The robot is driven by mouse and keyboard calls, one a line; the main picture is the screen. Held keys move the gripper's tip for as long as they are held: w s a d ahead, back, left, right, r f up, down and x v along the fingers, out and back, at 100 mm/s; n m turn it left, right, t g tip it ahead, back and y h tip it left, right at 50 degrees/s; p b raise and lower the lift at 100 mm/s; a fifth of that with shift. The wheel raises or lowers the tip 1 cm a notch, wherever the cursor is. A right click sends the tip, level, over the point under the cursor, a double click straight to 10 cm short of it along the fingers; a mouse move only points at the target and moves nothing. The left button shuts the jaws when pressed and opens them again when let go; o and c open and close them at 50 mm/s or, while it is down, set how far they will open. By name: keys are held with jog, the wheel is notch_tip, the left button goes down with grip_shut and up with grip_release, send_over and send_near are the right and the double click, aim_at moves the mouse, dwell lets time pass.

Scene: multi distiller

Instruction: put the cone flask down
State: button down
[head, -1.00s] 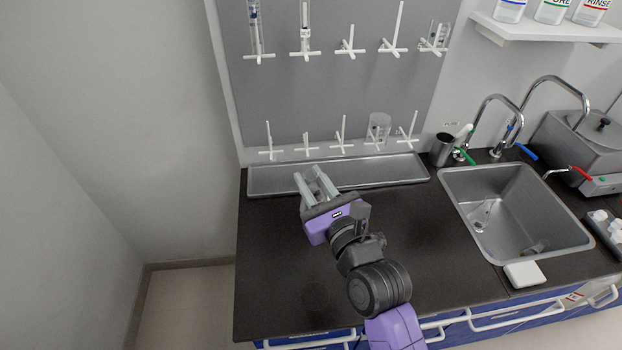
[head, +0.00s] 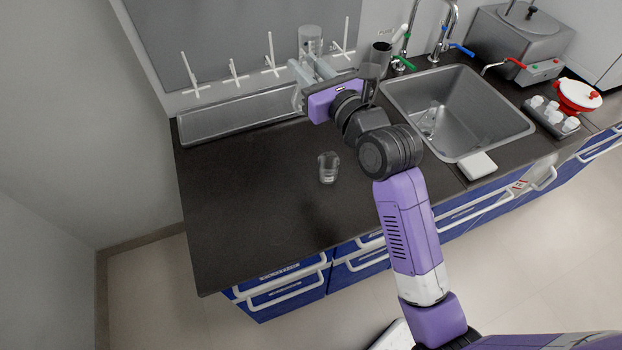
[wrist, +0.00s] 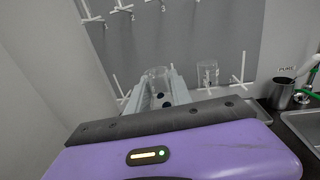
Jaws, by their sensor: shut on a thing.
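My gripper (head: 306,70) is held out above the back of the dark counter (head: 240,190), near the steel trough. Its fingers (wrist: 160,92) are shut on a clear glass vessel (wrist: 158,74), which I take to be the cone flask. Its rim and upper part show between the fingertips in the wrist view. The rest is hidden by the fingers and gripper body, so I cannot tell its full shape. In the head view it is hard to make out.
A small clear glass (head: 328,168) stands on the counter in front of the gripper. A beaker (head: 310,38) hangs on the pegboard (head: 240,30) behind. The steel trough (head: 235,118) runs below it. The sink (head: 455,110) is at right. The counter's left part is clear.

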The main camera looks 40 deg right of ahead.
jog(key=s+d, duration=0.2)
jog(key=d, duration=0.4)
jog(key=shift+h, duration=0.3)
jog(key=shift+s+a+f+b, duration=0.15)
jog(key=shift+f+b, duration=1.65)
jog(key=shift+f, duration=3.15)
jog(key=shift+w+a+f+b, duration=0.15)
jog(key=shift+f+b, duration=1.6)
jog(key=shift+f, duration=3.2)
jog(key=shift+s+f, duration=0.1)
jog(key=c, duration=1.1)
grip_release()
jog(key=shift+c, duration=0.2)
jog(key=b+v, duration=0.1)
jog(key=v, duration=0.9)
jog(key=shift+s, duration=0.3)
jog(key=shift+s+a+r+b, duration=0.1)
jog(key=shift+s+b, duration=0.05)
jog(key=shift+s, duration=0.2)
jog(key=shift+s+a+r+b, duration=0.1)
jog(key=shift+s+r+b, duration=0.05)
jog(key=shift+s, duration=0.2)
